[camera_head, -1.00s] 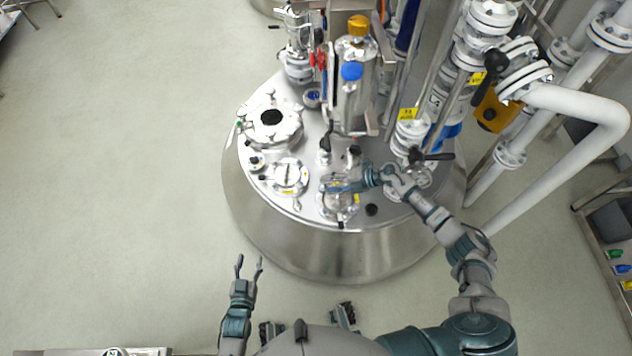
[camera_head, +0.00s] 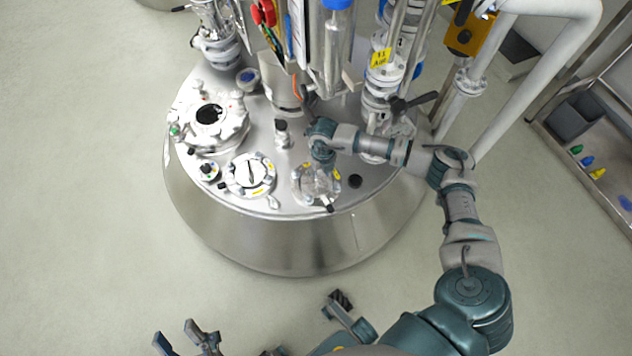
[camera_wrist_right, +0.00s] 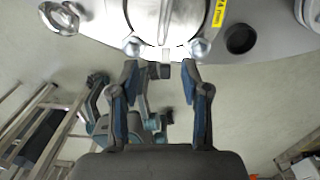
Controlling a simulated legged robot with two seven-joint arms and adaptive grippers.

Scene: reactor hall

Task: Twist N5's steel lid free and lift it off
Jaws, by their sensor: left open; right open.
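A round steel lid (camera_head: 318,186) with clamps around it sits on a nozzle at the front of the vessel top; no N5 mark can be read on it. My right gripper (camera_head: 319,165) is over this lid and hides part of it. In the right wrist view the lid's edge and upright bar (camera_wrist_right: 166,18) show at the top, with a yellow label beside them. The open fingers of the right gripper (camera_wrist_right: 159,72) point at it, with nothing between them. My left gripper (camera_head: 175,332) is open and empty, low at the left, away from the vessel.
Pipes and a valve (camera_head: 385,90) rise behind my right arm. A small black cap (camera_head: 355,181) sits right of the lid. The floor at left is clear.

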